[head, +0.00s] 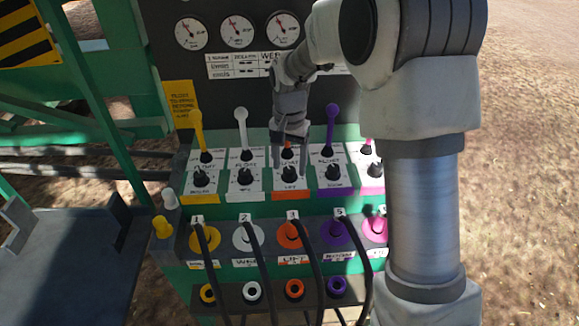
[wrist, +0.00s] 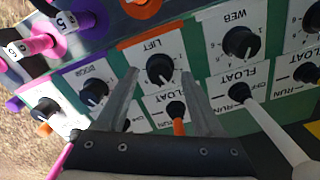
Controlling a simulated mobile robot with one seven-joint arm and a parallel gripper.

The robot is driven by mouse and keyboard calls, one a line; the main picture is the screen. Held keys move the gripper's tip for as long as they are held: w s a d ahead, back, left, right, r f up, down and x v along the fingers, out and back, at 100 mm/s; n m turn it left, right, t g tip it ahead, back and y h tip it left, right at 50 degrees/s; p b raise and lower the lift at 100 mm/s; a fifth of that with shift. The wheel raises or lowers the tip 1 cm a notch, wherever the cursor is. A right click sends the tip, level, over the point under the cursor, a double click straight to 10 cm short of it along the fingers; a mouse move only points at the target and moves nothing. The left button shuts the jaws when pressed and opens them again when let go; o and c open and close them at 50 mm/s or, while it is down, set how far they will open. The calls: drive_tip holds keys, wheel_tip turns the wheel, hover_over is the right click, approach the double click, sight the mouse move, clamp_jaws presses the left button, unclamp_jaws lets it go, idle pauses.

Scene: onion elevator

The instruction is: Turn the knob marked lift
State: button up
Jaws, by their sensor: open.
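The lift knob (wrist: 160,68) is a black round knob with a white pointer line, on a white plate marked LIFT with an orange edge. In the head view the lift knob (head: 289,173) sits in the third column, partly behind my gripper (head: 290,160). In the wrist view my gripper (wrist: 160,75) is open. Its two fingers appear on either side of the lift knob, with gaps between them and the knob. Whether the tips reach down to the knob's depth is hard to tell. Nothing is held.
The orange lever (wrist: 178,122) stands between the fingers. The boom knob (wrist: 94,91) and web knob (wrist: 239,42) flank the lift knob. Yellow (head: 197,130), white (head: 242,128) and purple (head: 331,125) levers rise nearby. Black cables plug into coloured sockets below.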

drive_tip(key=shift+f, duration=0.6)
clamp_jaws()
drive_tip(key=shift+r, duration=0.1)
drive_tip(key=n+p, duration=0.1)
drive_tip(key=n, duration=0.3)
drive_tip(key=shift+n+p, duration=0.3)
drive_tip(key=shift+n, duration=1.5)
